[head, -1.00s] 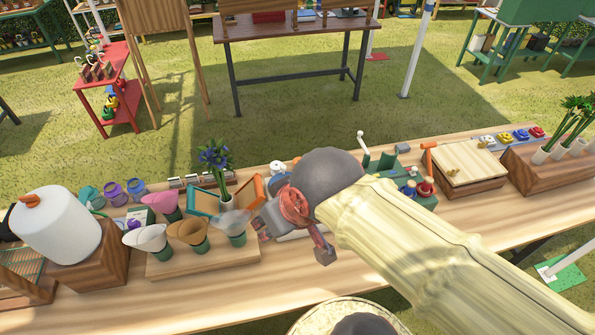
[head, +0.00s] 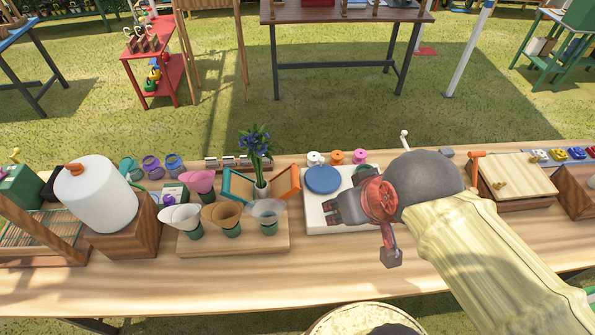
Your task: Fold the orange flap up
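An orange flap (head: 287,183) stands tilted up and outward at the right of a small holder in the head view. A teal-edged flap (head: 236,186) leans outward on the left. A potted blue flower (head: 258,155) stands between them and partly covers the holder. My gripper (head: 346,208) hangs to the right of the orange flap, over a white board, apart from the flap. Its dark fingers point left. I see nothing held in it, but its opening is hard to make out.
Several cones (head: 228,217) in a wooden stand are in front of the flaps. The table's front strip (head: 230,275) is clear.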

